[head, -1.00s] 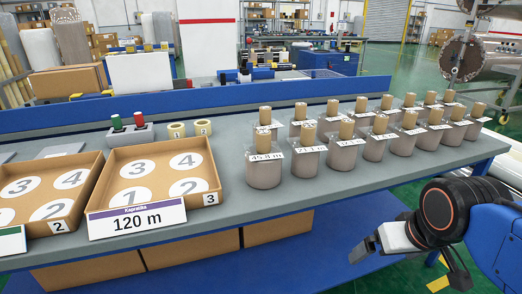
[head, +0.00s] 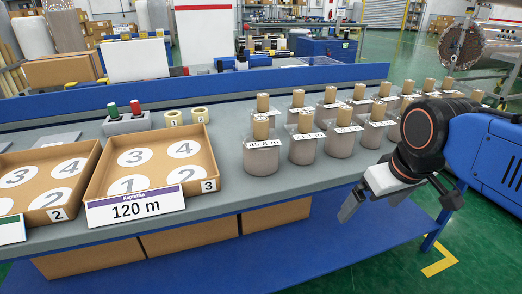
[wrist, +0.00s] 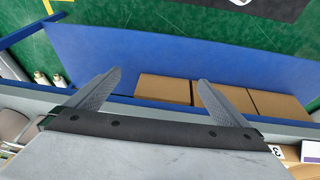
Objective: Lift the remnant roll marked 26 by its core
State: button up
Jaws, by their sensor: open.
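Several wrapped grey rolls with upright brown cores stand in rows on the bench's right half. The front ones carry white tags: one reads 45.8 m (head: 262,162), one seems to read 21.1 m (head: 303,152), and the tag of a third (head: 342,147) is hard to read. I cannot make out a 26 on any roll. My arm hides part of the rows at right. My gripper (head: 396,206) is open and empty in front of the bench, apart from the rolls. In the wrist view its two fingers (wrist: 159,80) are spread, with nothing between them.
Cardboard trays with numbered circles (head: 205,160) stand at left, one with a 120 m sign (head: 135,207). Red and green items in a grey holder (head: 127,123) and two tape rings (head: 187,118) sit behind. Boxes (head: 190,238) lie below the bench on a blue shelf (head: 300,255).

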jog(key=w+a+r+n+g, duration=0.2)
jog(key=w+a+r+n, duration=0.5)
jog(key=w+a+r, duration=0.45)
notch_tip(320, 180, up, 10)
jog(key=n+g, duration=0.2)
jog(key=n, duration=0.6)
send_over(259, 118)
jog(key=shift+w+r, duration=0.1)
jog(key=shift+w, duration=0.05)
notch_tip(259, 118, down, 12)
jog(key=shift+f, duration=0.1)
jog(key=shift+s+d+f, duration=0.15)
jog(key=shift+d+f, duration=0.05)
jog(key=shift+f, duration=1.1)
jog(key=shift+s+d+f, duration=0.1)
jog(key=shift+d+f, duration=0.05)
jog(key=shift+f, duration=1.1)
jog(key=c, duration=1.3)
